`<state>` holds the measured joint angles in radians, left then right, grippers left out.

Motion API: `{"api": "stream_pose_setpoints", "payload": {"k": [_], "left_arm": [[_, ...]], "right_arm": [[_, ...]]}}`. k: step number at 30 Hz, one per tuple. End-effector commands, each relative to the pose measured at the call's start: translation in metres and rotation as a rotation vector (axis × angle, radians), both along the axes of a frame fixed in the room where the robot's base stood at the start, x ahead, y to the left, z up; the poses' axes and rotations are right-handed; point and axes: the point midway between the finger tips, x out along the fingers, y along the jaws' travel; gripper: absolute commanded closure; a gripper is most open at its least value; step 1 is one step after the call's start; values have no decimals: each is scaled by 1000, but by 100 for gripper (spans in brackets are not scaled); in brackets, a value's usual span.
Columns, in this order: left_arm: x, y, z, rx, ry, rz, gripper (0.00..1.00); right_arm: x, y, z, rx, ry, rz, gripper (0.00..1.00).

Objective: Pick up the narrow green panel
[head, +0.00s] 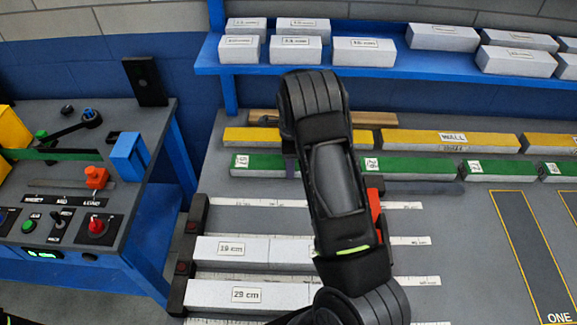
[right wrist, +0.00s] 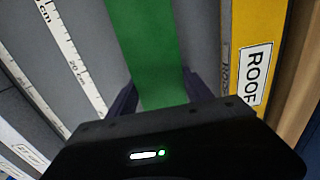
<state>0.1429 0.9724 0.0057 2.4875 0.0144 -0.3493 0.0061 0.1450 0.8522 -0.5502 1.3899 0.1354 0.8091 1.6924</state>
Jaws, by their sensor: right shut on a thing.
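A green panel (head: 265,167) with a small white label on its left end lies in the row of green panels at the back of the grey table. The right gripper (head: 291,166) is at this panel, and my right arm hides part of it. In the right wrist view the green panel (right wrist: 145,50) runs between the two dark purple fingers of the right gripper (right wrist: 160,95), which is shut on it. I cannot tell whether the panel touches the table. My left gripper is not in view.
More green panels (head: 415,168) lie to the right. Yellow panels (head: 450,140) lie just behind. White boards (head: 231,249) with rulers lie in front. A blue shelf (head: 400,72) with white blocks stands behind. A control bench (head: 150,190) is at left.

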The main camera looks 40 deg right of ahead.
Motion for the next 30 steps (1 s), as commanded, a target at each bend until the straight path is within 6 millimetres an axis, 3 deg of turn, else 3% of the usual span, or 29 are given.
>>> {"api": "stream_pose_setpoints", "payload": {"k": [3,13,21,30], "left_arm": [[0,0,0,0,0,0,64],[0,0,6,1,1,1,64],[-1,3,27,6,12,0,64],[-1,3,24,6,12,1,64]], "right_arm": [[0,0,0,-1,-1,0,89],[1,0,9,-1,-2,0,89],[1,0,55,0,-4,1,89],[1,0,97,-1,-2,0,89]]}}
